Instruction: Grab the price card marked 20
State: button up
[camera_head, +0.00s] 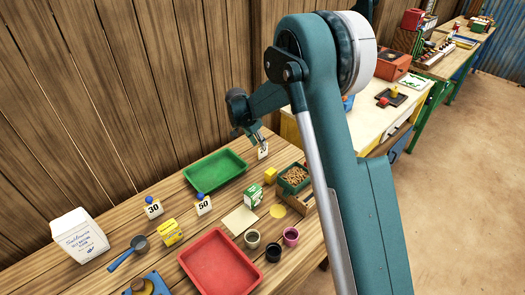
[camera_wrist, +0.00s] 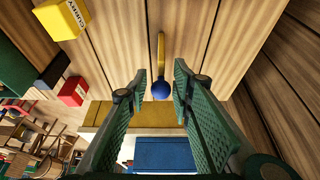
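A small white price card (camera_head: 263,151) stands on the wooden table behind the green tray, right below my gripper (camera_head: 257,138); its marking is partly hidden and I cannot read it fully. Two other white cards with blue knobs stand further left, one marked 30 (camera_head: 153,208) and one marked 50 (camera_head: 203,204). In the wrist view my gripper (camera_wrist: 158,92) is open, its two green fingers apart. A blue knob (camera_wrist: 161,89) with a thin yellowish strip (camera_wrist: 161,50) shows between the fingertips, with a gap on both sides.
A green tray (camera_head: 197,182) lies left of my gripper, and a red tray (camera_head: 220,265) at the front. A crate of brown pieces (camera_head: 294,178), a yellow cube (camera_head: 270,175) and a green box (camera_head: 253,195) stand close by. A plank wall (camera_head: 120,100) rises behind the table.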

send_over(262, 158)
jog(key=w, duration=0.1)
jog(key=shift+d+f+b, duration=0.15)
jog(key=shift+f+b, duration=0.15)
jog(key=shift+f, duration=2.1)
jog(key=c, duration=0.7)
